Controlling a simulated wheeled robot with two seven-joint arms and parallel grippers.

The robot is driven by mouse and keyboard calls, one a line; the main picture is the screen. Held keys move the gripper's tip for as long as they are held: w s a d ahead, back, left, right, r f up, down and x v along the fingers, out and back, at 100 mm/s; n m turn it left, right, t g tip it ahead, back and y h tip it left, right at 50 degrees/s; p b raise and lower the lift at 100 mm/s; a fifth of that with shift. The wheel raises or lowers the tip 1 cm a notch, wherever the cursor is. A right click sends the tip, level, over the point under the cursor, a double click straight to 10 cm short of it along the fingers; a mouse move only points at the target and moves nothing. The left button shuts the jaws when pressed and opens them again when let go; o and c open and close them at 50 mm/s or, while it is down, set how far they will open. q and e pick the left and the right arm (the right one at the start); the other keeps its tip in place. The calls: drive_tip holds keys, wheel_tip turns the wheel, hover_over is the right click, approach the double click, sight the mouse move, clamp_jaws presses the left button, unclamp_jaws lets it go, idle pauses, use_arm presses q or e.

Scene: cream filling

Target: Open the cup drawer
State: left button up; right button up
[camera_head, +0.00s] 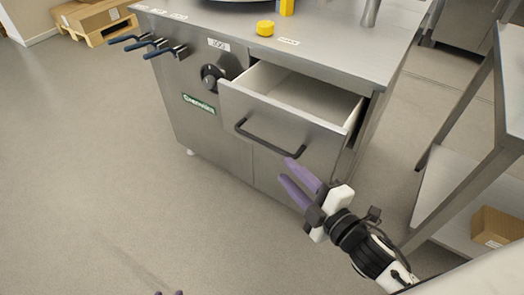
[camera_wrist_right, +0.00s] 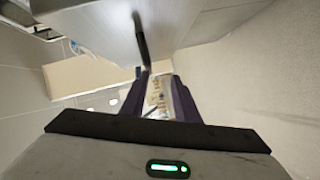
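The cup drawer (camera_head: 270,128) is pulled out of the steel cabinet, and its white inside shows empty. Its dark bar handle (camera_head: 268,141) runs across the drawer front. My right gripper (camera_head: 285,170) is in front of the drawer, close to the right end of the handle, with its purple fingers apart and nothing between them. In the right wrist view, the handle (camera_wrist_right: 141,42) stands just beyond the open fingers (camera_wrist_right: 158,80), not between them.
The cabinet top (camera_head: 330,45) carries a yellow knob-like piece (camera_head: 265,28). Blue-handled levers (camera_head: 150,45) stick out at the cabinet's left. A steel shelf rack with a cardboard box (camera_head: 497,227) stands at the right. The floor at left is clear.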

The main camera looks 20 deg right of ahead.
sight(264, 142)
drive_tip(key=w+a, duration=0.1)
drive_tip(key=w, duration=0.2)
drive_tip(key=w+a+n, duration=0.1)
drive_tip(key=w, duration=0.3)
drive_tip(key=w+a+r+n, duration=0.1)
drive_tip(key=w, duration=0.2)
drive_tip(key=shift+w+a+t+y+b, duration=0.1)
drive_tip(key=shift+w+t+y+b, duration=0.2)
drive_tip(key=shift+w+b, duration=0.1)
drive_tip(key=shift+c, duration=0.2)
clamp_jaws()
